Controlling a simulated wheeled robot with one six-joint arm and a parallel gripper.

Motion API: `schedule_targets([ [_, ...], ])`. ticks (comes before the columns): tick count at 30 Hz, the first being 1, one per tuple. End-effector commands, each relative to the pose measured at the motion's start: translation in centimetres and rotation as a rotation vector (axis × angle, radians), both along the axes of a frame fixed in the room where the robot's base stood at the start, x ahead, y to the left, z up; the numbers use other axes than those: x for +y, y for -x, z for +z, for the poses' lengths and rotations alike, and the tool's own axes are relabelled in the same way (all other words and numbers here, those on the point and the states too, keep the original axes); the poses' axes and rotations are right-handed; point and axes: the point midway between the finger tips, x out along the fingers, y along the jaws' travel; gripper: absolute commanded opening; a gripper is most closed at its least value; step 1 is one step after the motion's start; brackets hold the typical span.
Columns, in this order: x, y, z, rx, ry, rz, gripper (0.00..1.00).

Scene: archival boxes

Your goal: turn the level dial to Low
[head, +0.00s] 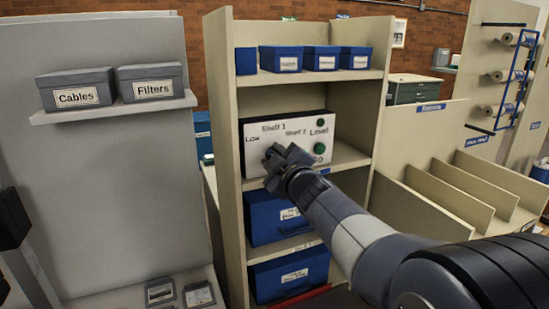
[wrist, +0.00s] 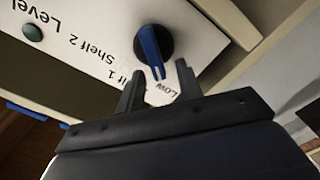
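The white control panel (head: 285,128) sits on a middle shelf of the cabinet, with the labels Low, Shelf 1, Shelf 2 and Level. In the wrist view the level dial (wrist: 153,46) is a round black knob with a blue pointer. The pointer's tip is at the Low label (wrist: 162,90), close to lined up with it. My gripper (wrist: 160,84) is open and empty, one finger on each side of the Low label, near the pointer's tip. Contact with the dial cannot be told. In the head view my gripper (head: 275,154) hides the dial.
A green lamp or button (head: 320,123) and a green button (head: 319,148) above the Go label are at the panel's right. Blue boxes (head: 275,218) stand on shelves below and above. Cabinet side walls (head: 232,180) flank the panel. The Cables box (head: 75,88) is far left.

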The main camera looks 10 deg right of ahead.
Motion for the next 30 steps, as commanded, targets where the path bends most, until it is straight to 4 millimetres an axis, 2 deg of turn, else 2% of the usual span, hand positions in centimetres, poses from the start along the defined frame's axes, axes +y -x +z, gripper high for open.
schedule_targets([
  [8,-0.2,0.8,0.1,-0.001,0.0,-0.001,0.35],
  [21,-1.6,8.0,0.2,-0.002,0.001,-0.001,0.35],
  [24,-1.9,9.2,0.2,-0.002,0.001,-0.003,0.35],
  [30,-2.1,10.5,0.1,-0.001,0.001,-0.001,0.35],
])
